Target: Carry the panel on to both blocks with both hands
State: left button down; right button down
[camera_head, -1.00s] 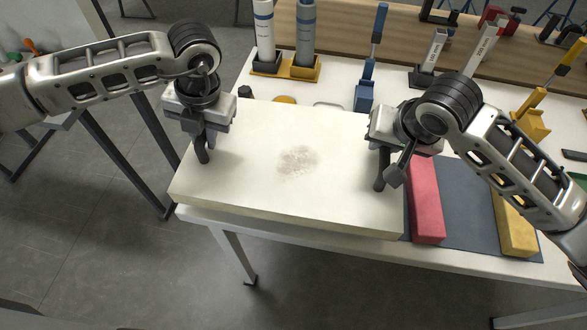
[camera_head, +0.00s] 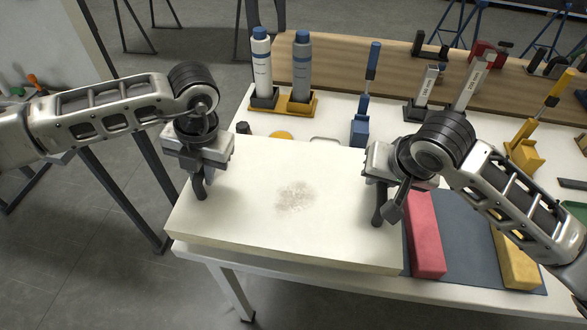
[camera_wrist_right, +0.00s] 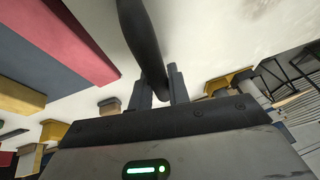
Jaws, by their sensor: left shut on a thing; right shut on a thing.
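The cream panel (camera_head: 300,235), with a brownish smudge in its middle, lies flat over the left part of the white table. I cannot tell whether it touches the tabletop. The red block (camera_head: 424,235) is just right of the panel, and the yellow block (camera_head: 515,255) is further right; both lie on a dark grey mat (camera_head: 465,235). My left gripper (camera_head: 198,188) is shut on a dark handle near the panel's left side. My right gripper (camera_head: 381,215) is shut on a dark handle (camera_wrist_right: 143,45) near its right side. The fingertips are partly hidden.
Two bottles (camera_head: 262,70) in a yellow holder stand behind the panel. A wooden strip (camera_head: 400,75) runs along the table's rear. The mat between the blocks is clear.

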pick_arm(q)
jog(key=shift+r, duration=0.25)
pick_arm(e)
jog(key=shift+w+r, duration=0.1)
jog(key=shift+r, duration=0.2)
